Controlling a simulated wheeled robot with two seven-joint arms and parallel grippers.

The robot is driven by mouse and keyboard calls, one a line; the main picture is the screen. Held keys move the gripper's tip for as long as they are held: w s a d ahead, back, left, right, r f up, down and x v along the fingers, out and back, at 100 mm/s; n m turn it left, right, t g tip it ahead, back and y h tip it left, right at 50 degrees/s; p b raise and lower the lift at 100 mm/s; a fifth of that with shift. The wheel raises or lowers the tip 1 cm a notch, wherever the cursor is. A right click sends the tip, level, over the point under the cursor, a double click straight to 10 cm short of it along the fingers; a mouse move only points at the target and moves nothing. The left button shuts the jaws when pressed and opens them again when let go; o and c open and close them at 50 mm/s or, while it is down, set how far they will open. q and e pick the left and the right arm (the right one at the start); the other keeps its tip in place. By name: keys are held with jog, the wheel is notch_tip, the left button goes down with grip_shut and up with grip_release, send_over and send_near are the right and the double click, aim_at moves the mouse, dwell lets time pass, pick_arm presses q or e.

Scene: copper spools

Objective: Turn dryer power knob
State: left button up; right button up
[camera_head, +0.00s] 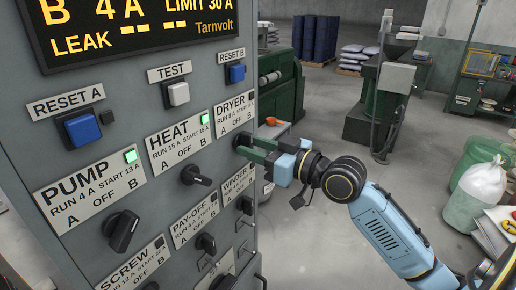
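The dryer power knob (242,139) is a dark rotary knob under the DRYER label (234,112) at the right edge of the grey panel (110,170). It is mostly hidden by my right gripper (252,148). The gripper's two green fingers reach the panel at the knob, with a gap between them. I cannot tell whether they press on the knob. The small lamp by the DRYER label looks dark. The lamps by the PUMP label (88,188) and the HEAT label (178,140) are lit green. My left gripper is not in view.
The pump knob (122,230), heat knob (195,176) and pay-off knob (206,243) are nearby on the panel. Blue buttons (82,129) and an amber display (140,25) sit above. A green machine (283,85) stands behind the panel.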

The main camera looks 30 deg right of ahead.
jog(key=shift+s, duration=0.15)
jog(key=shift+s+d+f, duration=0.1)
jog(key=shift+s+d, duration=0.1)
jog(key=shift+s, duration=0.05)
jog(key=b+v, duration=0.2)
jog(key=v, duration=1)
jog(key=shift+s, duration=0.25)
jog(key=shift+d, duration=0.15)
